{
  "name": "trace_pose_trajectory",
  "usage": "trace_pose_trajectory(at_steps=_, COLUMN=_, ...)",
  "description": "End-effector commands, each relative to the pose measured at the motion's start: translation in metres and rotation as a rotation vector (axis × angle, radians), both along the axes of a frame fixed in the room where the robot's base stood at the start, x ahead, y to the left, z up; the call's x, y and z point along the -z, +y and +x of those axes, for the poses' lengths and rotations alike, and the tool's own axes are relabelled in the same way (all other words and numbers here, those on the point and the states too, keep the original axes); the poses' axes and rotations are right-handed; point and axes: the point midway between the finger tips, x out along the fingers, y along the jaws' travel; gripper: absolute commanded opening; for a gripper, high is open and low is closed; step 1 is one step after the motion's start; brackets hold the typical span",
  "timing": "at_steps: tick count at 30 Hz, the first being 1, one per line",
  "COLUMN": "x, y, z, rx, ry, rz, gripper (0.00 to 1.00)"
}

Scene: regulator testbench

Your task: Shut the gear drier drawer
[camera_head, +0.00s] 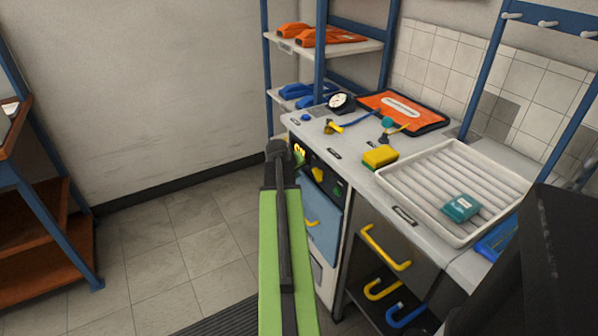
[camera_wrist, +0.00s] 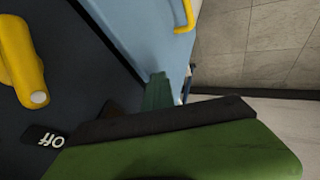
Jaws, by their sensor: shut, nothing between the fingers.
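A cabinet with a black control panel (camera_head: 320,175) and a light blue front (camera_head: 322,228) with a yellow handle stands under the left end of the bench. I cannot tell from any label that it is the gear drier, nor clearly whether its drawer is open. My gripper (camera_head: 278,150) is at the far end of my green arm, left of the panel in the head view, with its tips hard to make out. In the wrist view my gripper (camera_wrist: 160,88) is shut and empty, close to the blue front (camera_wrist: 145,35), with contact unclear. The yellow handle (camera_wrist: 184,14) is at the top.
Another yellow handle (camera_head: 385,247) sits under the bench to the right. The bench top (camera_head: 345,155) carries a gauge, sponge and white tray. The floor (camera_head: 175,250) at left is clear.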

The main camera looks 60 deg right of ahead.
Motion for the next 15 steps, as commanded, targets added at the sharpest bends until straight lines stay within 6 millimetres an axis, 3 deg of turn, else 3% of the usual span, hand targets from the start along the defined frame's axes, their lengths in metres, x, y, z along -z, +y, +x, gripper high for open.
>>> trace_pose_trajectory(at_steps=1, x=-0.003, y=-0.008, z=-0.004, rx=0.003, ry=0.008, rz=-0.019, gripper=0.00)
trace_pose_trajectory(at_steps=8, x=-0.003, y=-0.004, z=0.002, rx=-0.005, ry=0.008, rz=-0.019, gripper=0.00)
trace_pose_trajectory(at_steps=11, x=-0.003, y=0.006, z=0.007, rx=-0.007, ry=0.006, rz=-0.017, gripper=0.00)
trace_pose_trajectory(at_steps=15, x=-0.003, y=0.038, z=0.018, rx=-0.010, ry=0.003, rz=-0.009, gripper=0.00)
